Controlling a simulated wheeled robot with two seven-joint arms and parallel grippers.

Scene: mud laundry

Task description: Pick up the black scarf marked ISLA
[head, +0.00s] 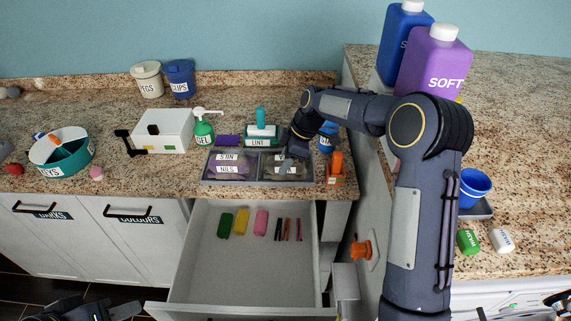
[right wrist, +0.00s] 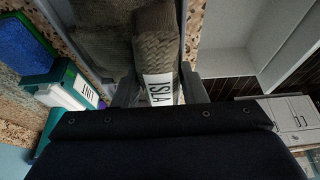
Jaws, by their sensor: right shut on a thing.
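The scarf marked ISLA (right wrist: 158,85) shows in the right wrist view as a folded, dark grey-brown knit with a white label. My right gripper (right wrist: 162,92) is shut on it, one finger on each side of the labelled part. In the head view this gripper (head: 291,158) points down into the right compartment of the grey tray (head: 205,181), and dark cloth lies there, partly hidden by the gripper. I cannot tell whether the scarf is lifted clear. My left gripper (head: 110,310) is at the bottom left edge, far from the tray, its jaws unclear.
Purple cloth with white labels (head: 228,168) lies in the tray's left compartment. The LINT box (head: 261,135) stands behind the tray, an orange object (head: 335,168) at its right. Below, an open drawer (head: 240,270) holds several coloured items. A tall purple bottle (head: 432,65) stands right.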

